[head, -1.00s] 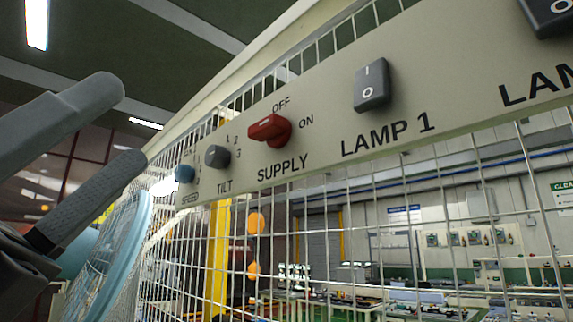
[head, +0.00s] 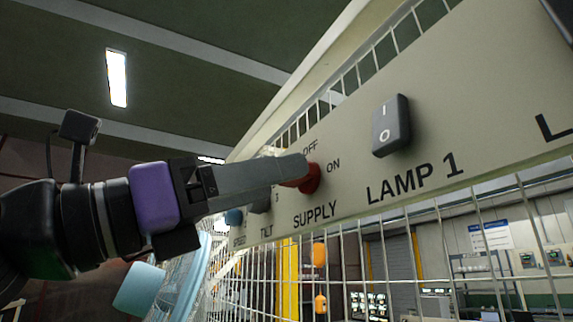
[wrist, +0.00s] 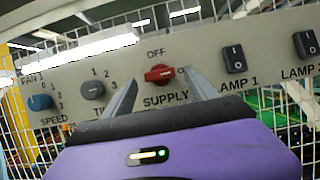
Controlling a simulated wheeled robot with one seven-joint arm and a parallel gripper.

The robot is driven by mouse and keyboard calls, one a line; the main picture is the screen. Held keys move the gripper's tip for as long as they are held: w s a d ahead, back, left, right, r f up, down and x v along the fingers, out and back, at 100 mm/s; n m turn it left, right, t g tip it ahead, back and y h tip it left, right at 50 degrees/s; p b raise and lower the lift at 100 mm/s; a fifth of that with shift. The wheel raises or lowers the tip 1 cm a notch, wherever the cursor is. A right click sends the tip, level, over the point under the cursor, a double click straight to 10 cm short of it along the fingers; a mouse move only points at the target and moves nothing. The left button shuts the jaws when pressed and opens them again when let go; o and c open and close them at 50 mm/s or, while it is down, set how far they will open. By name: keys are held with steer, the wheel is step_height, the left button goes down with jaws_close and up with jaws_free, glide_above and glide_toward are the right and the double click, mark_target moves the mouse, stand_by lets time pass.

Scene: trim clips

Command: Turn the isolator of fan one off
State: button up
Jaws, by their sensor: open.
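The red SUPPLY knob (wrist: 160,73) sits on the grey panel (wrist: 130,62) marked FAN 1, with OFF printed above it and ON to its right. Its bar lies roughly level, in line with ON. In the head view the knob (head: 313,178) is partly covered by my gripper (head: 300,168). In the wrist view my gripper (wrist: 161,76) is open and empty, one finger on each side of the knob. The right finger partly covers the ON mark. I cannot tell whether either finger touches the knob.
The blue SPEED knob (wrist: 40,102) and grey TILT knob (wrist: 92,90) are left of the red knob. The LAMP 1 rocker switch (head: 390,125) and LAMP 2 switch (wrist: 306,44) are to the right. White wire mesh (head: 420,250) runs below the panel; a pale blue round fan part stands lower left.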

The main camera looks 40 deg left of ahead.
steer(key=shift+p+x, duration=0.35)
steer(key=shift+x, duration=1.15)
steer(key=shift+c, duration=0.5)
steer(key=c, duration=1.3)
steer(key=shift+o, duration=0.2)
steer(key=shift+n, duration=0.3)
steer(key=shift+s+d+r+n+g+y+b, duration=0.1)
steer(key=shift+n+g+y+b, duration=0.35)
steer(key=shift+n+y, duration=2.1)
steer(key=shift+r+n+g+y+b, duration=0.1)
steer(key=shift+n+g+y+b, duration=0.25)
steer(key=shift+n, duration=4.45)
steer(key=shift+s+d+r+n+g+y+b, duration=0.1)
steer(key=shift+n+g+y+b, duration=0.85)
steer(key=shift+n, duration=2.7)
steer(key=shift+t+y+p, duration=0.35)
steer(key=shift+p, duration=0.1)
